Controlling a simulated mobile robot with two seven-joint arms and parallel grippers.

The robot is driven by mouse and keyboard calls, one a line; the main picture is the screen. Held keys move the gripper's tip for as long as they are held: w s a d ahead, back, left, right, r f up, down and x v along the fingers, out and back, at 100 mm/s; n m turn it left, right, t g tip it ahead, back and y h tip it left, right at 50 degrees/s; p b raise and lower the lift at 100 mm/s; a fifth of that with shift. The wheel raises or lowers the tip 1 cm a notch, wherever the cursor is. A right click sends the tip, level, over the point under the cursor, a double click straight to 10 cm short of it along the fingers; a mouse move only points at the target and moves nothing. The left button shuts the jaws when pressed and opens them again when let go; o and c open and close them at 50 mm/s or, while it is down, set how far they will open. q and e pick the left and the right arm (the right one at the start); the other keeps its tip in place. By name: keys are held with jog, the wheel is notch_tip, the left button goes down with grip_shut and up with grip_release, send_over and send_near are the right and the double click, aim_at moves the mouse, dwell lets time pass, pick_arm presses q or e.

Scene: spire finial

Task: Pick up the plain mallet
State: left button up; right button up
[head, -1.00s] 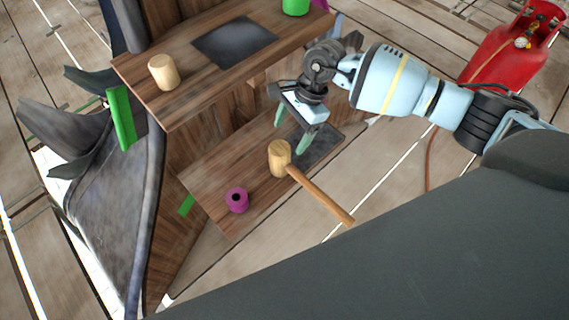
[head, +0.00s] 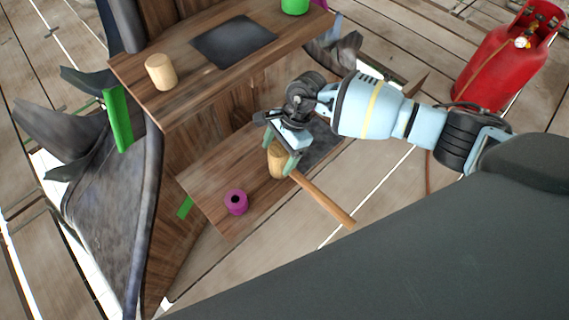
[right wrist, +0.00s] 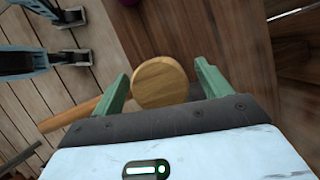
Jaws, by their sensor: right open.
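The plain mallet lies on the lower wooden shelf (head: 215,178). Its pale round head (head: 275,163) is on the shelf and its brown handle (head: 325,203) sticks out past the front edge. My right gripper (head: 279,152) is open, its green fingers reaching down at the mallet head and partly covering it in the head view. In the right wrist view the round end of the mallet head (right wrist: 160,82) sits between the two spread fingers (right wrist: 163,76), with the handle (right wrist: 68,115) running off to the left. My left gripper is not seen in the head view.
A purple ring-shaped piece (head: 236,202) stands on the lower shelf, left of the mallet. The upper shelf (head: 195,88) overhangs behind, with a wooden cylinder (head: 161,71), a dark square plate (head: 233,42) and a green object (head: 294,5). A red gas cylinder (head: 508,55) stands at the right.

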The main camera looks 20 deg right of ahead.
jog(key=shift+a+f, duration=0.1)
jog(key=shift+f, duration=0.2)
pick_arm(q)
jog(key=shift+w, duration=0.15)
pick_arm(e)
jog(key=c, duration=0.4)
jog(key=shift+r, duration=0.15)
jog(key=c, duration=0.8)
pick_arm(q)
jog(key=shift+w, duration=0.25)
